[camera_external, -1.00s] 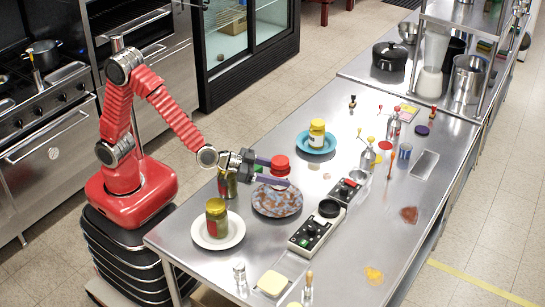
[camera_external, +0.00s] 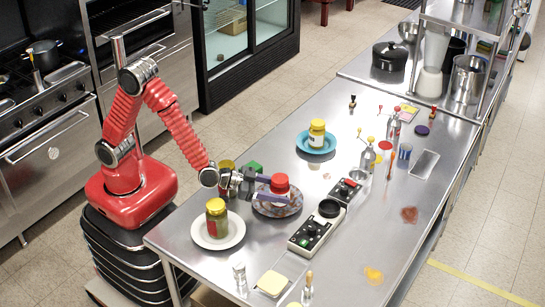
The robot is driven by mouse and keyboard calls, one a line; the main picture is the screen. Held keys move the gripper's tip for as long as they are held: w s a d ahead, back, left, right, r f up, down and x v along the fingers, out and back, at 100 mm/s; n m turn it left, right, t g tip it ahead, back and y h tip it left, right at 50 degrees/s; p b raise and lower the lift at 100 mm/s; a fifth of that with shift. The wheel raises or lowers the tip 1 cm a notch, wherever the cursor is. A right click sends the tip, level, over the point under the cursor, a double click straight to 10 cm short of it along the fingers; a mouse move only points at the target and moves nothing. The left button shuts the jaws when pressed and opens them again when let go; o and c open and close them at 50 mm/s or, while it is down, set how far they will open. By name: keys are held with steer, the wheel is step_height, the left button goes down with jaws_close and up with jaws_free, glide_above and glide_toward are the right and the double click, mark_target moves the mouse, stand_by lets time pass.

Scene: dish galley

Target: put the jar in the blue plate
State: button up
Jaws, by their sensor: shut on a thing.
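A jar with a red lid (camera_external: 280,181) is between the fingers of my gripper (camera_external: 277,189), which is shut on it. The jar is upright, at or just above the mottled blue-brown plate (camera_external: 290,209); whether it touches the plate is hard to tell. My fingers hide part of the jar's body. The blue plate (camera_external: 303,146) lies farther back on the steel table, and a yellow-lidded jar (camera_external: 317,132) stands on it.
Another jar (camera_external: 226,184) and a green object (camera_external: 254,167) are behind my wrist. A control box (camera_external: 316,230) is to the right. Bottles (camera_external: 367,157) stand right of the blue plate.

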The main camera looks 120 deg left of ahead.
steer(key=shift+f, duration=0.65)
steer(key=shift+f, duration=0.5)
steer(key=o, duration=1.5)
steer(key=shift+s+d+r, duration=0.1)
steer(key=shift+r, duration=0.45)
steer(key=v, duration=1.1)
steer(key=shift+s+d, duration=0.15)
steer(key=shift+s, duration=0.2)
steer(key=shift+d+r, duration=0.1)
